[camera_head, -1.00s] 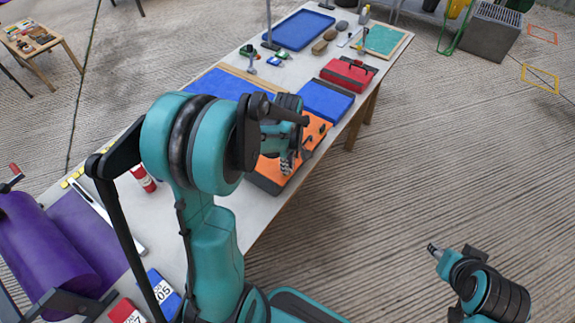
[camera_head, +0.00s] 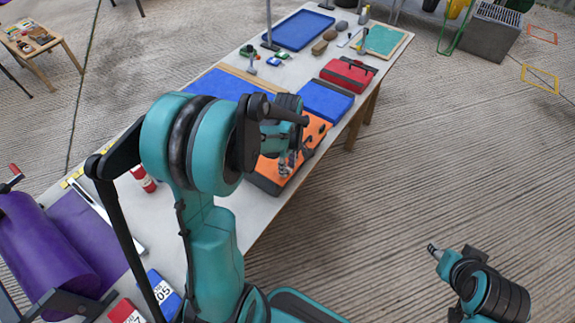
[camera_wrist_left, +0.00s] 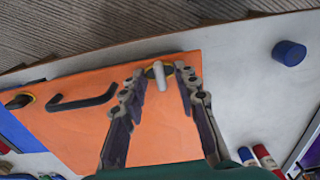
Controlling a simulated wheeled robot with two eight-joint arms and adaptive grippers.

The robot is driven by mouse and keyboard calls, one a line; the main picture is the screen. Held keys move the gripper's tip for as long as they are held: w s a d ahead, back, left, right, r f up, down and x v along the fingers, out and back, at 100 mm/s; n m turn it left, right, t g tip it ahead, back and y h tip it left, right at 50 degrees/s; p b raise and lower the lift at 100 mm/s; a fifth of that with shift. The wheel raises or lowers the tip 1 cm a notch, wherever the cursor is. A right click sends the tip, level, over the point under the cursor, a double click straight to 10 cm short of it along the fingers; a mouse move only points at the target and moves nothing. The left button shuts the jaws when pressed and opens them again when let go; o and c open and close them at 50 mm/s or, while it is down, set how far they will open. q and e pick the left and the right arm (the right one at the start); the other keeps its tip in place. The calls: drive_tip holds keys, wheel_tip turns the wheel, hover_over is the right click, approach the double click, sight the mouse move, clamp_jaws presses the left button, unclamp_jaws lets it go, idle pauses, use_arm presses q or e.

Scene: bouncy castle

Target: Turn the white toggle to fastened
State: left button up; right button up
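The white toggle (camera_wrist_left: 160,76) stands on a dark round base with a yellow rim near the edge of the orange panel (camera_wrist_left: 75,128). The orange panel also shows in the head view (camera_head: 312,130), partly hidden by my left arm. My left gripper (camera_wrist_left: 164,70) is open over the panel, with its two fingertips on either side of the toggle and gaps still visible. It shows small in the head view (camera_head: 287,164), where the toggle cannot be made out. My right gripper (camera_head: 433,249) is away from the table at lower right, too small to read.
A black handle (camera_wrist_left: 82,101) and a dark round knob (camera_wrist_left: 20,101) are also on the panel. A blue cylinder (camera_wrist_left: 289,53) stands on the table beside it. A blue case (camera_head: 326,100) and a red toolbox (camera_head: 348,74) lie beyond.

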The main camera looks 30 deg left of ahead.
sight(288, 168)
use_arm(q)
wheel_tip(288, 168, up, 12)
idle(0.6)
idle(0.4)
